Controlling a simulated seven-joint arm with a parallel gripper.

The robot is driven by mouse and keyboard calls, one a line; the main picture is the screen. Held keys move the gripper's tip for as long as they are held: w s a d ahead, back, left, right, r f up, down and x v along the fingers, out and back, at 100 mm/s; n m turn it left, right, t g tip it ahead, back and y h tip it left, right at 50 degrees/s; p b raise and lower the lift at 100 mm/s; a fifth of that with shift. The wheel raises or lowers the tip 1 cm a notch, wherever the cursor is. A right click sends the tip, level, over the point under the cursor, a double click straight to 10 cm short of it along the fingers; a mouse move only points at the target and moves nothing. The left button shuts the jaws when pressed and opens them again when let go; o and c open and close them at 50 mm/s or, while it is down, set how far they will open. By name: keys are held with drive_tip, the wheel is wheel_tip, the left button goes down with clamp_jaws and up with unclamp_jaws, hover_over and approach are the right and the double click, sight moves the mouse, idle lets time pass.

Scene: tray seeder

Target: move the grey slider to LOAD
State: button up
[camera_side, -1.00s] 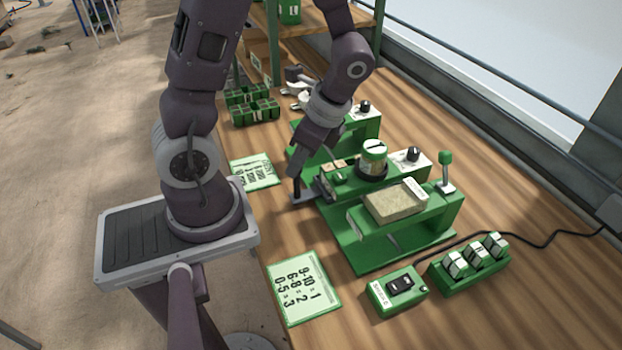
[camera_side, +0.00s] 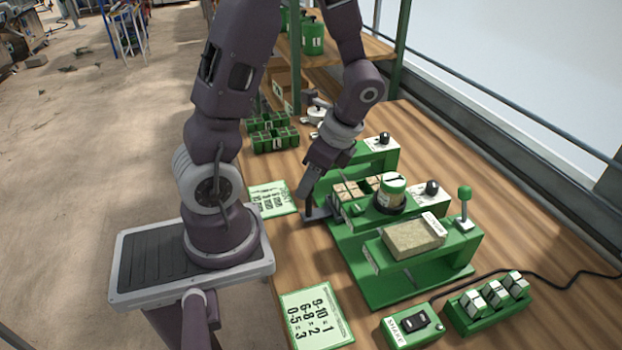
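A flat grey piece (camera_side: 318,216), which looks like the slider, sticks out from the left side of the green seeder (camera_side: 372,282). My gripper (camera_side: 308,211) points down at its outer end, beside or touching it. The fingers are small and dark, so I cannot tell whether they are open or shut on it. I cannot read a LOAD mark.
A tan block (camera_side: 412,238) lies on the seeder's front bridge. A green-knobbed lever (camera_side: 464,208) stands to its right. A switch box (camera_side: 413,324) and a rack of white-topped pieces (camera_side: 488,304) sit in front. Number cards (camera_side: 316,318) lie on the bench's left edge.

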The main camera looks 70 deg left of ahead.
drive_tip(key=v, duration=0.7)
idle(0.3)
drive_tip(key=s+d+r+n+t+h, duration=0.3)
drive_tip(key=s+d+r+n+t, duration=0.3)
drive_tip(key=d, duration=0.6)
wheel_tip(320, 180, up, 5)
drive_tip(key=n+t, duration=0.2)
drive_tip(key=n, duration=0.1)
drive_tip(key=shift+s+d+f+t, duration=0.15)
drive_tip(key=shift+d+f+t, duration=0.05)
drive_tip(key=shift+t, duration=0.2)
